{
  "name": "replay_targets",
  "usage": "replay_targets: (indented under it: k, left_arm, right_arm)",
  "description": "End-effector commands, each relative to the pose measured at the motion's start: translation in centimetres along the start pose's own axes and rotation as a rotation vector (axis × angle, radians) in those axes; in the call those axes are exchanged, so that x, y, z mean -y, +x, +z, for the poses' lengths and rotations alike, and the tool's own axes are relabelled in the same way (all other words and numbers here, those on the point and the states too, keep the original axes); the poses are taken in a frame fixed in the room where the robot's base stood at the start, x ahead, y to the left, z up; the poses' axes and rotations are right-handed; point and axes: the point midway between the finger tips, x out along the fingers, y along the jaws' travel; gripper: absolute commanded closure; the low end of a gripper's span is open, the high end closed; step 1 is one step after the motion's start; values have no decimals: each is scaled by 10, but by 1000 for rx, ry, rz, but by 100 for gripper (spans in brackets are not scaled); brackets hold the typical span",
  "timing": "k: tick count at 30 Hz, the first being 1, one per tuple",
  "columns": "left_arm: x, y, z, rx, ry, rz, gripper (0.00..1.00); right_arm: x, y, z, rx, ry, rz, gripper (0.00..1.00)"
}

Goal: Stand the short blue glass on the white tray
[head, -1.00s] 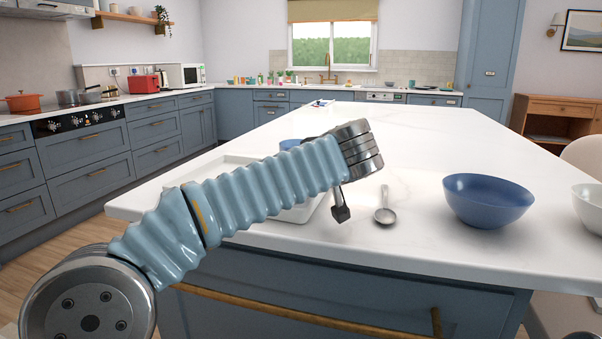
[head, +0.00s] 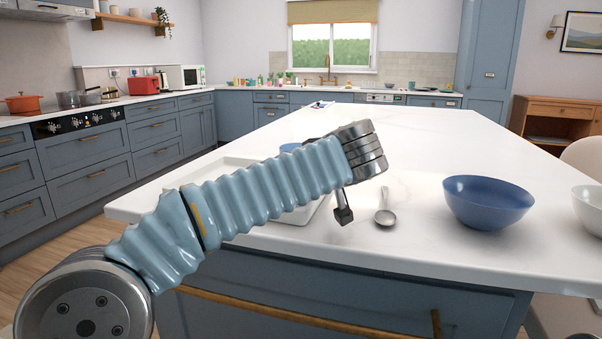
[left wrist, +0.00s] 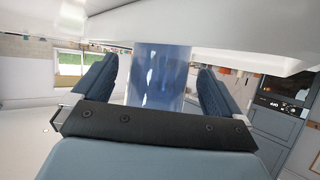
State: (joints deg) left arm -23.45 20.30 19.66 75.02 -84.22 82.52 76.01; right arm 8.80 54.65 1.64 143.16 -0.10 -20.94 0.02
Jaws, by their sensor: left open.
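The short blue glass (head: 290,146) shows in the head view as a small blue patch behind my left arm. In the left wrist view the translucent blue glass (left wrist: 157,80) stands between the two blue fingers of my left gripper (left wrist: 157,70). The jaws are open, with a gap visible on each side of the glass. The glass meets a white surface at the top of that picture; I cannot tell whether it rests on it. The white tray (head: 300,216) lies on the island, largely hidden by my left arm. My right gripper is out of view.
A metal spoon (head: 384,215) lies right of the tray. A blue bowl (head: 487,204) stands further right, with a white bowl (head: 589,208) at the picture's edge. The far part of the white island top (head: 420,140) is mostly clear.

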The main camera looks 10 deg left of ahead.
Motion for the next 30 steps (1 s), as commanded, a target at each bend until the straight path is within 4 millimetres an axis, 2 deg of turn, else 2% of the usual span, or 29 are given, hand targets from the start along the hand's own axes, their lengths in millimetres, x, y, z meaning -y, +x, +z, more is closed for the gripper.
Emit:
replay_targets:
  k: [9,15,20,30]
  left_arm:
    - [-1,-74,1,-2,0,5,0]
    - [0,-104,0,-1,0,3,0]
    - [0,-110,1,0,0,1,0]
    - [0,-110,1,0,0,1,0]
  right_arm:
    - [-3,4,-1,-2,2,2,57]
    - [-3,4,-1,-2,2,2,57]
    - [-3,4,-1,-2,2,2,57]
    - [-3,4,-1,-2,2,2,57]
